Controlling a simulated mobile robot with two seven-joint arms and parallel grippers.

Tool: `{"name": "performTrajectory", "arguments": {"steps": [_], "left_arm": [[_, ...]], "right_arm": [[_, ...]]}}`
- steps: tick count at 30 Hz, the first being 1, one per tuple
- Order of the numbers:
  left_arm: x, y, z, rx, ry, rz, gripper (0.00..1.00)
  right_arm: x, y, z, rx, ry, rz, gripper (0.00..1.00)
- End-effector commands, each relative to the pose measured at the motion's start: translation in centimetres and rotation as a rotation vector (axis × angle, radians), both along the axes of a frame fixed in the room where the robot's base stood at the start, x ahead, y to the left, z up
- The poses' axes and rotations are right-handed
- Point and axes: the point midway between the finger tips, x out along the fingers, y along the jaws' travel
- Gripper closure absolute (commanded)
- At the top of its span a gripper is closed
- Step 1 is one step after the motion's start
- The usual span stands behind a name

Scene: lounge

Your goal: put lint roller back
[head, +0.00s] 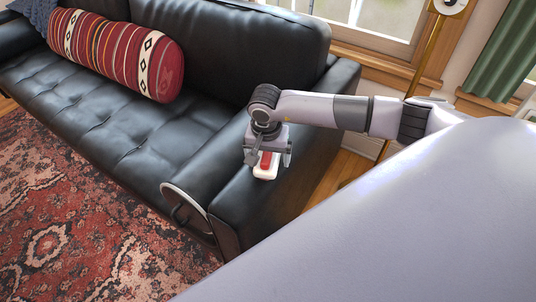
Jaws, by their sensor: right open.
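A small red and white object, which looks like the lint roller (265,173), lies on top of the black sofa's near armrest (236,190). My right gripper (268,160) is directly above it, pointing down with its fingers open on either side of the object. The gripper hides part of the object, and I cannot tell whether the fingers touch it. My left gripper is out of view.
A black leather sofa (110,95) carries a red patterned bolster pillow (115,52). A pale curved rim (185,195) shows at the armrest's front. A red patterned rug (70,220) covers the floor. A brass pole (425,50) stands by the window, behind my arm.

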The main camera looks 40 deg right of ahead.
Motion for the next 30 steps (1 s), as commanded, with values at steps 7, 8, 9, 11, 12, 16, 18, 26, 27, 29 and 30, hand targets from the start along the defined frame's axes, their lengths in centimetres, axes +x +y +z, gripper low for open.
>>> {"name": "performTrajectory", "arguments": {"steps": [7, 8, 9, 11, 12, 16, 18, 26, 27, 29, 30], "left_arm": [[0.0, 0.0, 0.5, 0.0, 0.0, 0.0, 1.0], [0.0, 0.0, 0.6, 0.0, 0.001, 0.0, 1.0], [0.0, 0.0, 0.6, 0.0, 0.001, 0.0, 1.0], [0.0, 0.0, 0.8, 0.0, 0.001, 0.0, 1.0], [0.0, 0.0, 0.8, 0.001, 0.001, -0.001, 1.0], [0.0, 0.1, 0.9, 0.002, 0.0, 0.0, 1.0], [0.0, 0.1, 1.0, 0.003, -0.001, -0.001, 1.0], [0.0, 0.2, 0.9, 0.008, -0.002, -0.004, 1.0], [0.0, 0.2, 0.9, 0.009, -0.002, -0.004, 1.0], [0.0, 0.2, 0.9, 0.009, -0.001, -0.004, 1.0], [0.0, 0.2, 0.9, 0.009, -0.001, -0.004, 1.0]], "right_arm": [[-0.1, 0.2, 2.4, 0.0, -0.006, 0.001, 0.08], [-0.2, 0.2, 3.0, -0.001, -0.005, 0.0, 0.08], [-0.2, 0.4, 3.9, 0.001, -0.005, 0.002, 0.08], [-0.4, 0.5, 5.3, -0.001, -0.006, 0.002, 0.08], [-0.5, 0.6, 6.1, -0.001, -0.005, 0.0, 0.08], [-0.8, 0.9, 8.8, 0.0, -0.006, 0.002, 0.08], [-0.9, 1.0, 10.0, 0.001, -0.005, 0.001, 0.08], [-1.2, 1.3, 12.1, 0.0, -0.001, 0.001, 0.08], [-1.2, 1.3, 12.2, 0.001, -0.001, 0.0, 0.08], [-1.2, 1.3, 12.2, 0.001, -0.001, 0.0, 0.08], [-1.2, 1.3, 12.2, 0.0, 0.0, 0.0, 0.08]]}}
